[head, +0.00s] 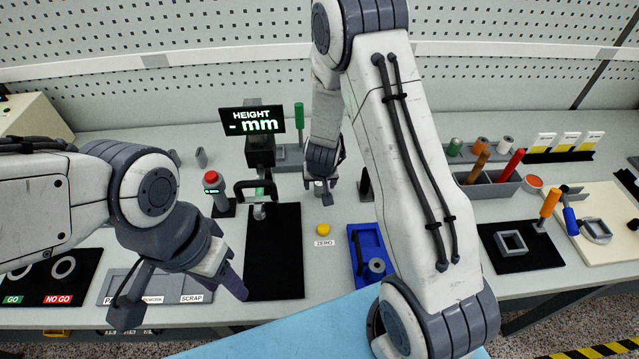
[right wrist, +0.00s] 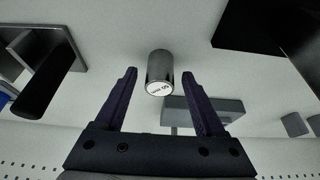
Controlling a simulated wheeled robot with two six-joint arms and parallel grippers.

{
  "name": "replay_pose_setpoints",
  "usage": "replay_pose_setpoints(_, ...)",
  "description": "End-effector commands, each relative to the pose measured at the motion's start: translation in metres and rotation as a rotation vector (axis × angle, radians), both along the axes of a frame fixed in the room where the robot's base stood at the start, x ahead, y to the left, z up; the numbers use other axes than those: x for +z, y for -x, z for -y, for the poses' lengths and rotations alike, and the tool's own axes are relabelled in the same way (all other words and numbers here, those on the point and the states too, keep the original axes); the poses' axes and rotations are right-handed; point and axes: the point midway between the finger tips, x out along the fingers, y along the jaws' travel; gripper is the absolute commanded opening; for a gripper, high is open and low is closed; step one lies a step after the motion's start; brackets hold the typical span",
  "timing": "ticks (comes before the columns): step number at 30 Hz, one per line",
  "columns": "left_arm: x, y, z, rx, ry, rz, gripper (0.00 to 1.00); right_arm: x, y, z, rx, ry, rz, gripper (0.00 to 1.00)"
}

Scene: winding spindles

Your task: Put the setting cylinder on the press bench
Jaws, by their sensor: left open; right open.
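The setting cylinder, a short metal cylinder (right wrist: 159,64) with a white marked end face, stands between the fingertips of my right gripper in the right wrist view, with space on both sides. In the head view the cylinder (head: 319,188) is small and partly hidden by my right gripper (head: 322,193), which is open at it. My left gripper (head: 181,308) is open and empty over the front left of the bench (head: 330,275). I cannot tell which part is called the press bench; a hand-press-like gauge (head: 260,160) with a HEIGHT display stands on a black plate (head: 275,260).
A red-topped post (head: 213,190) stands left of the gauge. A grey bin of colored handles (head: 487,185) is further right. My right arm hides part of the bench.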

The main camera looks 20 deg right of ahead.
Motion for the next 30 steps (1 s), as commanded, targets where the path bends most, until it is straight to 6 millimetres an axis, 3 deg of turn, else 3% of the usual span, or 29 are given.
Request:
replay_pose_setpoints(5,0.009,0.0,0.0,0.0,0.0,0.0,0.47,0.018,0.004,-0.002,0.001,0.0,0.002,0.72)
replay_pose_setpoints(18,0.052,0.0,0.0,0.002,0.0,0.0,0.47,0.101,0.037,-0.011,0.001,0.0,0.001,0.72)
replay_pose_setpoints(24,0.059,0.0,0.0,0.0,0.0,0.0,0.47,0.114,0.044,-0.013,0.0,0.0,0.0,0.72)
replay_pose_setpoints(30,0.058,0.0,0.0,-0.001,0.0,0.0,0.47,0.114,0.044,-0.013,0.001,0.0,0.0,0.72)
